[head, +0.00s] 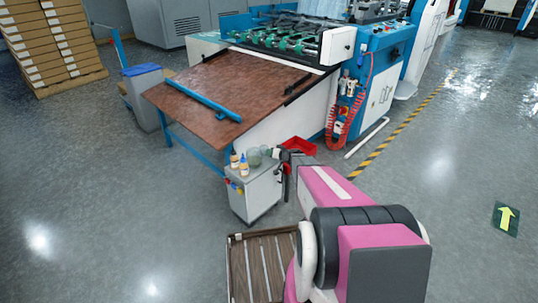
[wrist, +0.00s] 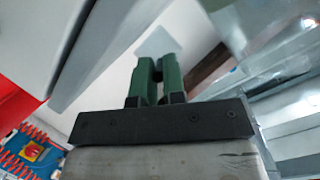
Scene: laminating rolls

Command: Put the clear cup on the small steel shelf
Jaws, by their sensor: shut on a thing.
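My gripper (wrist: 158,68) shows in the wrist view with its two green fingers close together. It is shut on a faint, pale see-through shape at the fingertips, which looks like the clear cup (wrist: 156,42); its outline is hard to make out. In the head view my gripper (head: 279,154) is small and dark, beside the top of a small grey steel unit (head: 258,197), which looks like the small steel shelf. Greenish clear round ware (head: 254,157) shows at that top, close to my gripper. I cannot tell whether the held cup touches the unit.
Small bottles with yellow and orange caps (head: 239,164) stand on the unit's left side. A red tray (head: 298,146) lies just behind my gripper. A brown sloped table (head: 215,95) stands behind. A slatted wooden pallet (head: 262,265) lies in front. Open floor is at left.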

